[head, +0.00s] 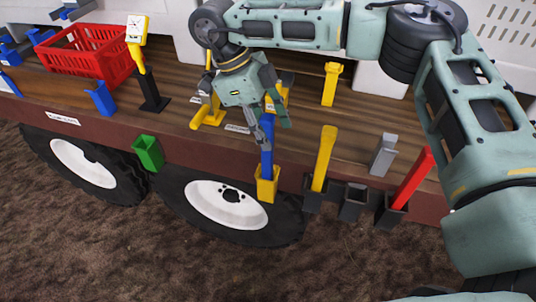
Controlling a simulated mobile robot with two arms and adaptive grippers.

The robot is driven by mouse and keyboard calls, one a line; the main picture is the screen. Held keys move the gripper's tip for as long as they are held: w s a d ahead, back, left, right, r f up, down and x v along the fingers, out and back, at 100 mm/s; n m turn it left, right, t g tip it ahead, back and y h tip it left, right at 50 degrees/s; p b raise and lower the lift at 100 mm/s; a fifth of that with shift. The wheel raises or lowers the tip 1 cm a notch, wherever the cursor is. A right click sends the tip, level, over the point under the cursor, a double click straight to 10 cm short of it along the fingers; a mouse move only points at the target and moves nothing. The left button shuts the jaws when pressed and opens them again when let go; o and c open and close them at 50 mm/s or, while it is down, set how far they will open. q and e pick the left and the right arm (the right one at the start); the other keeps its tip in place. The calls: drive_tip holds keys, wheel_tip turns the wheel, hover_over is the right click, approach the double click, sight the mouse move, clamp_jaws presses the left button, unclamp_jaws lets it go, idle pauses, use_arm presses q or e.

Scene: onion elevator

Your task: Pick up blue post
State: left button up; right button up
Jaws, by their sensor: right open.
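A blue post (267,160) stands upright in a yellow holder (267,187) on the side edge of the wooden deck. My right gripper (270,127) is open at the top of this post. One finger overlaps the post's upper end in the picture; I cannot tell whether it touches. A second, shorter blue piece (101,98) stands on the deck at the left, apart from the gripper. My left gripper is not in view.
A yellow post (325,158) and a red post (413,176) stand in dark holders, with an empty dark holder (353,201) between them. A grey piece (383,156), a green holder (148,152) and a red crate (88,50) are nearby.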

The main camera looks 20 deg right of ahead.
drive_tip(key=shift+a, duration=0.2)
drive_tip(key=shift+c, duration=0.8)
clamp_jaws()
